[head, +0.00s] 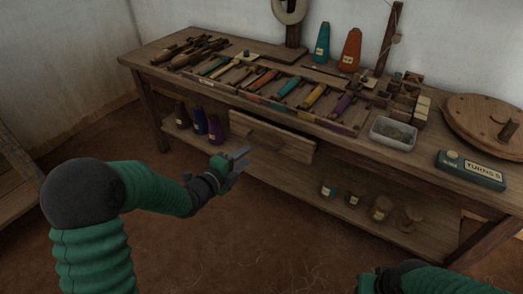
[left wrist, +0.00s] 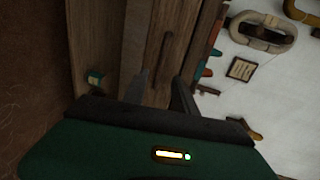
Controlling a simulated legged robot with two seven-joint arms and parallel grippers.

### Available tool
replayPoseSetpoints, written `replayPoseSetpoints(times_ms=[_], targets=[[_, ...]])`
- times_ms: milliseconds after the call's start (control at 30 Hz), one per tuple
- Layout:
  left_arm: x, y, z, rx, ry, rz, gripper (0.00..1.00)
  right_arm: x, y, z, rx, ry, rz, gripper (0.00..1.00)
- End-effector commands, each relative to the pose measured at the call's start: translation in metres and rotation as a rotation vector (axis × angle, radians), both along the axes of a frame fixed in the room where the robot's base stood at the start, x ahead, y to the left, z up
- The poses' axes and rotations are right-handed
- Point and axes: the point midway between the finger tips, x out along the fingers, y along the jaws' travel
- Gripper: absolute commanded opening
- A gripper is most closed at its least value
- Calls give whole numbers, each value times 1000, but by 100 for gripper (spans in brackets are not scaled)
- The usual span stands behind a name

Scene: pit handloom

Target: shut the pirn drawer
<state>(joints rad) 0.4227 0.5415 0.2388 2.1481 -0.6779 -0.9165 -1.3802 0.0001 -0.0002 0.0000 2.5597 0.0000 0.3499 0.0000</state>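The pirn drawer (head: 290,147) is under the bench top in the head view. Its wooden front stands forward of the bench frame, so it looks partly pulled out; its inside is hidden. A bar handle (head: 264,138) crosses the front and also shows in the left wrist view (left wrist: 165,52). My left gripper (head: 241,157) is in front of the drawer, below and left of the handle. In the left wrist view its two fingers are apart with nothing between them; contact with the front cannot be told. My right arm enters at the lower right; its fingers are cut off.
The wooden bench (head: 160,73) carries a row of coloured pirns, a metal tray (head: 393,133), a green tin (head: 470,170) and a round wooden disc (head: 490,120). Bottles (head: 199,121) and jars (head: 381,208) stand on the lower shelf. The earth floor before the bench is clear.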

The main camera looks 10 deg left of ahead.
Motion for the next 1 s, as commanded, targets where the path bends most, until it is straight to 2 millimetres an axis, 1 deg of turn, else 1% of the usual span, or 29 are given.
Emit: replayPoseSetpoints(times_ms=[33,100,300,400,533,767,867,1000], targets=[[12,-5,-10,-1,-2,-1,34,0,0,-13,0,0,0,34],[29,-11,-14,-1,-3,-1,34,0,0,-21,0,1,0,34],[74,-27,-22,-2,-2,0,34,0,0,-42,0,1,0,34],[88,-33,-24,-1,-1,0,34,0,0,-47,0,1,0,34],[97,-35,-23,-1,-1,1,34,0,0,-50,0,1,0,34],[98,-36,-22,-1,0,1,34,0,0,-49,0,0,0,34],[98,-36,-22,0,1,1,23,0,0,-49,0,0,0,34],[98,-36,-22,0,1,1,5,0,0,-49,0,0,0,34]])
